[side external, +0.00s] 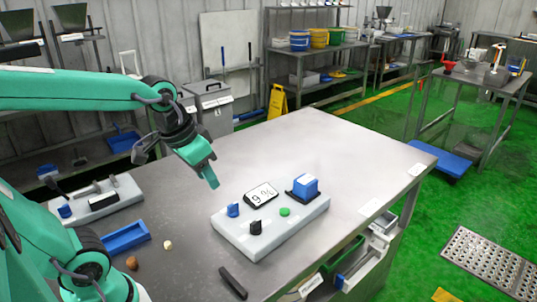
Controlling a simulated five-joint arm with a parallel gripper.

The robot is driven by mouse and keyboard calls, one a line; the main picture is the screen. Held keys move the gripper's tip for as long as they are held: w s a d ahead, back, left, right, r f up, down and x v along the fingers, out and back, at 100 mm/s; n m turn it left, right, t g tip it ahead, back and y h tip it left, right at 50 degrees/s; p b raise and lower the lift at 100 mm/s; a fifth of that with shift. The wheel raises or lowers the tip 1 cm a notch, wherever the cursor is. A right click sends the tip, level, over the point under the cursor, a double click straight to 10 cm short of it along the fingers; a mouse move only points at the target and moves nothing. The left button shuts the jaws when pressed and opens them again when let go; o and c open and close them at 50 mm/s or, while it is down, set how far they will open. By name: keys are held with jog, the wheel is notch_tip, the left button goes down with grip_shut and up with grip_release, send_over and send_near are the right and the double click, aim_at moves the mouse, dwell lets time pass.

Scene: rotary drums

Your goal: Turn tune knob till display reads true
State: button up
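A pale grey console (290,232) lies on the metal table. It carries a white display (262,195) with dark characters that look like a 9 and a percent-like sign, too small to read surely. A blue knob (233,210) stands left of the display, and a black knob (256,227) stands in front of it. No label shows which is the tune knob. My gripper (212,182) hangs above the table, behind and left of the console, pointing down and apart from both knobs. Its fingers are too small to tell open from shut.
A green button (285,212) and a blue block (305,184) on a black plate are also on the console. A second console (96,203), a blue tray (126,238), a small brown thing (132,263), and a black bar (233,283) lie nearby.

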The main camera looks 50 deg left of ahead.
jog(key=w+a+f+g, duration=0.2)
jog(key=w+a+f, duration=0.15)
jog(key=w, duration=0.25)
jog(key=g, duration=0.2)
send_near(233, 204)
jog(key=shift+s+d+f, duration=0.15)
jog(key=shift+s+f, duration=0.05)
jog(key=shift+w+a+f+n, duration=0.25)
jog(key=shift+a+f+n, duration=0.05)
jog(key=shift+f, duration=0.15)
jog(key=shift+f, duration=3.9)
grip_shut()
